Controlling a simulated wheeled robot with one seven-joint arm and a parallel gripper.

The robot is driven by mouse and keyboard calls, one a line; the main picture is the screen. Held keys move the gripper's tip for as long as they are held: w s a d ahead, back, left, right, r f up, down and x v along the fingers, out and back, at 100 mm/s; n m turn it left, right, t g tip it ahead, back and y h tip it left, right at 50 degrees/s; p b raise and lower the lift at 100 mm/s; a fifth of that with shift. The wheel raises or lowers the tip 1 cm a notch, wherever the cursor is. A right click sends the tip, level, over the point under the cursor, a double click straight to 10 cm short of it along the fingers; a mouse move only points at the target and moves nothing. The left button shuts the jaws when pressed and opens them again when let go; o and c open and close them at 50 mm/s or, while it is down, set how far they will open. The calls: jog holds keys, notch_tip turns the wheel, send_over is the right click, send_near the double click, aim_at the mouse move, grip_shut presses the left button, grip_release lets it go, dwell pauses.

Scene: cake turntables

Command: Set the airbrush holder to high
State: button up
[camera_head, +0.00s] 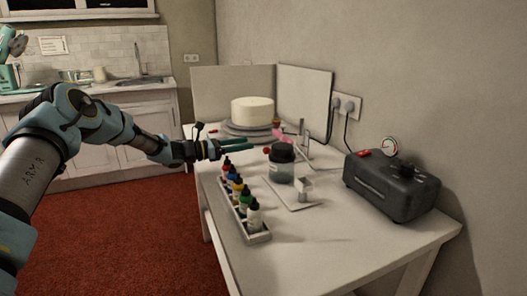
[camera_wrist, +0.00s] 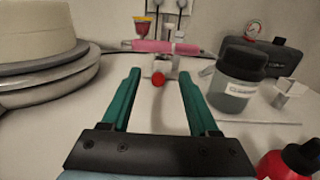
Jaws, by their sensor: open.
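The airbrush holder (camera_wrist: 162,66) is a small grey-white stand near the back of the table, with a red knob (camera_wrist: 158,80) on its near side. A pink airbrush (camera_wrist: 165,47) with a small coloured cup lies across its top. In the head view the airbrush (camera_head: 284,137) and red knob (camera_head: 267,150) show beside the dark-lidded jar. My gripper (camera_head: 248,144) has green fingers and is open and empty. In the wrist view my gripper (camera_wrist: 160,74) points at the holder, with the red knob showing between the fingertips. I cannot tell the remaining distance or any height marking.
A white cake (camera_head: 252,110) on a turntable stands left of the holder. The dark-lidded jar (camera_head: 281,166) and a small bracket (camera_head: 304,188) stand right. A bottle rack (camera_head: 257,238) lies along the near edge. A black compressor (camera_head: 392,190) stands by the wall.

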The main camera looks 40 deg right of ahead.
notch_tip(320, 180, down, 4)
jog(key=shift+r, duration=0.1)
jog(key=p+x, duration=0.1)
jog(key=x, duration=0.6)
jog(key=shift+s+d+p, duration=0.1)
jog(key=shift+d+p, duration=0.1)
jog(key=shift+p, duration=0.2)
grip_shut()
dwell(0.9)
